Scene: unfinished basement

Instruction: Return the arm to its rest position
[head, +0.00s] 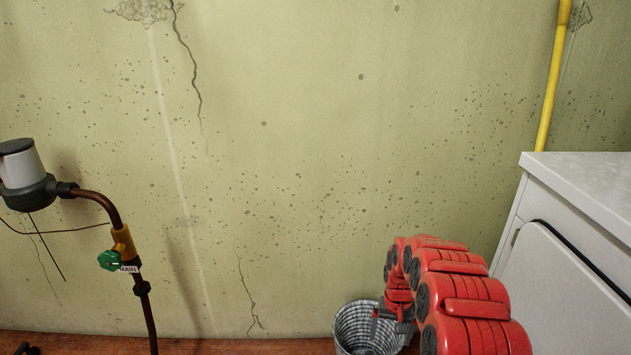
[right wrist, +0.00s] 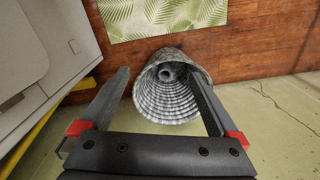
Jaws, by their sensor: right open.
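My right arm, red and jointed, reaches in from the lower right of the head view. Its gripper (head: 389,322) is low, beside and partly over a grey woven basket (head: 349,325) on the floor. In the right wrist view my right gripper (right wrist: 160,76) has its two dark fingers wide apart. The basket (right wrist: 160,101) shows between and beyond them, with nothing seen held in the fingers. I cannot tell whether a finger touches the basket. My left gripper is in neither view.
A white cabinet (head: 570,285) stands close on the right of my arm. A pipe with a green valve handle (head: 111,260) and a meter (head: 24,178) is at the left. A yellow pipe (head: 552,85) runs down the wall. A leaf-patterned mat (right wrist: 150,17) lies on the wooden floor (right wrist: 257,40).

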